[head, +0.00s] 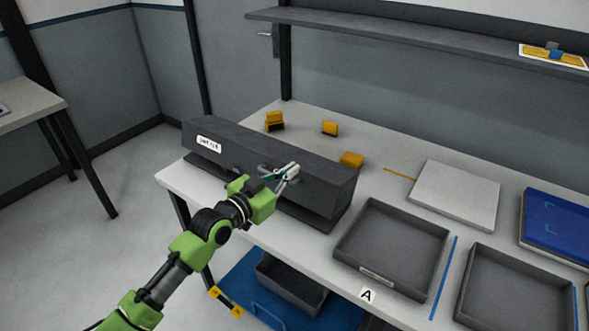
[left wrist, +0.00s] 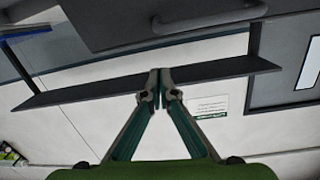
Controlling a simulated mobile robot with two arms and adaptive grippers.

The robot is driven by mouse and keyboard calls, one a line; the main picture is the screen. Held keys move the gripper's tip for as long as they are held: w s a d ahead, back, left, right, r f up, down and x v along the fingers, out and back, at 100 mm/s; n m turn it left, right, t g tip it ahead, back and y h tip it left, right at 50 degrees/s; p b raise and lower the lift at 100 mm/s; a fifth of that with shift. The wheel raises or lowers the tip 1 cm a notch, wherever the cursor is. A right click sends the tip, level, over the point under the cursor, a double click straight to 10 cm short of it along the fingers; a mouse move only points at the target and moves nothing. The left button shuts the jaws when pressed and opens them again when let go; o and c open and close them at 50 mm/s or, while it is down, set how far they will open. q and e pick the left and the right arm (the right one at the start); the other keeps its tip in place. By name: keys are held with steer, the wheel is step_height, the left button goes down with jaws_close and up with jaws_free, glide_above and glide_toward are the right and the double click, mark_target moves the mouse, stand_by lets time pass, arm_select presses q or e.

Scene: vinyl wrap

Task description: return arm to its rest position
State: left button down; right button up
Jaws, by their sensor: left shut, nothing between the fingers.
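My left arm, green and black, comes in from the lower left in the head view. Its left gripper (head: 286,175) is in front of the long dark box (head: 325,188) that stands at the table's left end. The gripper is shut and empty. In the left wrist view the left gripper's fingertips (left wrist: 160,75) meet at the middle with nothing between them. A grey curved handle (left wrist: 205,32) on a dark surface shows above them. I cannot tell whether the fingers touch the box. My right gripper is in neither view.
Several yellow blocks (head: 330,128) lie behind the box. Right of it are a grey tray (head: 392,245) marked A, a pale flat panel (head: 455,194) and a blue item (head: 557,228). A shelf (head: 420,37) hangs above the table. A dark bin (head: 290,285) sits below.

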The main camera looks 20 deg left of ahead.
arm_select(q)
steer(key=s+a+f+n+g+y+b, duration=0.15)
steer(key=s+f+g, duration=0.25)
steer(key=s+f, duration=0.65)
steer(key=s+f+n+g+y+p, duration=0.1)
steer(key=s+f+g+y, duration=0.3)
steer(key=s, duration=1.2)
steer(key=s+a+f+n+g+y+b, duration=0.15)
steer(key=s+f+g, duration=0.35)
steer(key=s+f, duration=0.85)
steer(key=f, duration=1)
steer(key=s+f, duration=0.3)
steer(key=f, duration=1)
steer(key=s+a+f+g, duration=0.2)
steer(key=s+f, duration=1.2)
steer(key=s, duration=0.2)
steer(key=shift+a+h+p, duration=0.3)
steer(key=shift+a, duration=0.1)
